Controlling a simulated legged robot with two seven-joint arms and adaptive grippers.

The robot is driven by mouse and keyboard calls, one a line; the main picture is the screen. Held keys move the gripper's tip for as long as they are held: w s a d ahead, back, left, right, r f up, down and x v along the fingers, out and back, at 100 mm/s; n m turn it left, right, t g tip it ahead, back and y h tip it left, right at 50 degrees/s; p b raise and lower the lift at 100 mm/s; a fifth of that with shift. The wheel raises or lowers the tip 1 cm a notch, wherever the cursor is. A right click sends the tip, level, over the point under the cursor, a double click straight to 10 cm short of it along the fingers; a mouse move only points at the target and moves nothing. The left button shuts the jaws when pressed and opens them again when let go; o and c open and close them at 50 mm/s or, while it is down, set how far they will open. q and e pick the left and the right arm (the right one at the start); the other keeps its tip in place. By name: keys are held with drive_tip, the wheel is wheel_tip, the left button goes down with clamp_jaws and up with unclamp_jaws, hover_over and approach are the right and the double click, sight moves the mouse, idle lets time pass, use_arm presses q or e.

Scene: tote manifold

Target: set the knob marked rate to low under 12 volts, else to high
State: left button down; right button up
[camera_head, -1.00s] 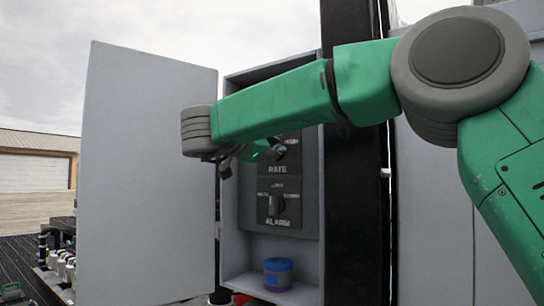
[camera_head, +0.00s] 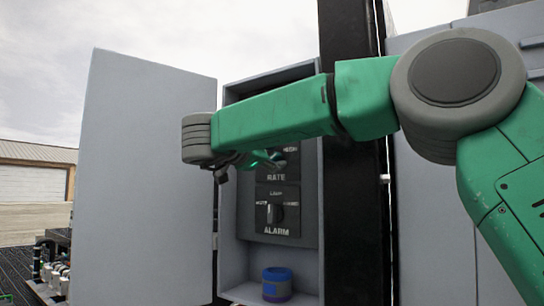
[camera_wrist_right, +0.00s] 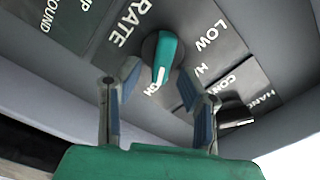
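The rate knob (camera_wrist_right: 163,58) is round and dark with a teal grip bar, in the right wrist view. In the head view my right gripper (camera_head: 245,164) and forearm cover much of the upper panel, leaving the RATE label (camera_head: 276,178) showing below. No voltage reading is visible. My left gripper is out of view.
A grey cabinet (camera_head: 229,250) stands with its door (camera_head: 145,180) open to the left. An alarm knob (camera_head: 275,213) sits below the rate label. A black post (camera_head: 355,220) rises on the right.

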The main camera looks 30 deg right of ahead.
drive_tip(key=shift+w+d+f, duration=0.1)
drive_tip(key=shift+s+a, duration=0.25)
drive_tip(key=shift+s, duration=0.05)
drive_tip(key=v, duration=1.1)
drive_tip(key=shift+w+a, duration=0.25)
drive_tip(key=shift+a, duration=0.1)
drive_tip(key=shift+d+f, duration=0.1)
drive_tip(key=shift+d, duration=0.1)
